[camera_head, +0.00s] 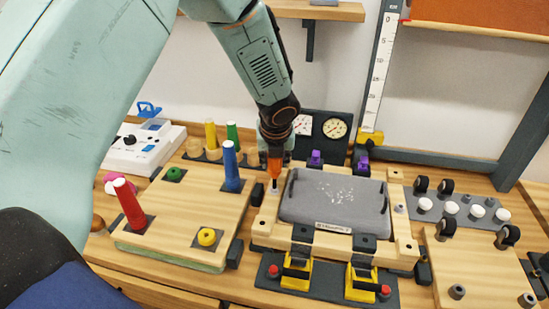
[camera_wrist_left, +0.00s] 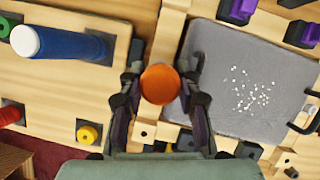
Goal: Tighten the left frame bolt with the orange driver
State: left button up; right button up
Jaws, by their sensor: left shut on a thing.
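My left gripper (camera_head: 276,155) points down over the left rail of the wooden frame (camera_head: 265,226). It is shut on the orange driver (camera_head: 274,170), which stands about upright. The driver's dark tip comes down at a small grey spot on the left rail, where the left bolt seems to be; I cannot tell whether they touch. In the left wrist view the driver's round orange end (camera_wrist_left: 160,84) sits between the two fingers (camera_wrist_left: 160,98) and hides the bolt. A grey part (camera_head: 399,208) shows on the right rail. My right gripper is not in view.
A grey panel (camera_head: 335,197) with white specks lies inside the frame. Yellow clamps (camera_head: 297,272) stand in front, purple ones (camera_head: 315,159) behind. A peg board (camera_head: 180,215) with red, blue and yellow pieces is close on the left. Gauges (camera_head: 335,128) stand behind.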

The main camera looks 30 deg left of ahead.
pick_arm(q)
jog(key=shift+f, duration=0.25)
jog(key=shift+w+a+f, duration=0.15)
jog(key=shift+w+f, duration=0.05)
jog(key=shift+f, duration=0.05)
jog(key=shift+f, duration=0.25)
dwell(0.5)
jog(key=shift+r+p, duration=0.1)
jog(key=shift+p, duration=0.3)
dwell(0.3)
jog(key=m+h+p, duration=0.1)
jog(key=m+p, duration=0.2)
jog(key=p, duration=0.1)
jog(key=m+h+p, duration=0.1)
jog(key=m+p, duration=0.2)
jog(key=p, duration=0.1)
jog(key=shift+r+t, duration=0.2)
jog(key=shift+t, duration=0.2)
jog(key=shift+f+m+h+p, duration=0.15)
jog(key=shift+m+h+p, duration=0.2)
jog(key=shift+p, duration=0.55)
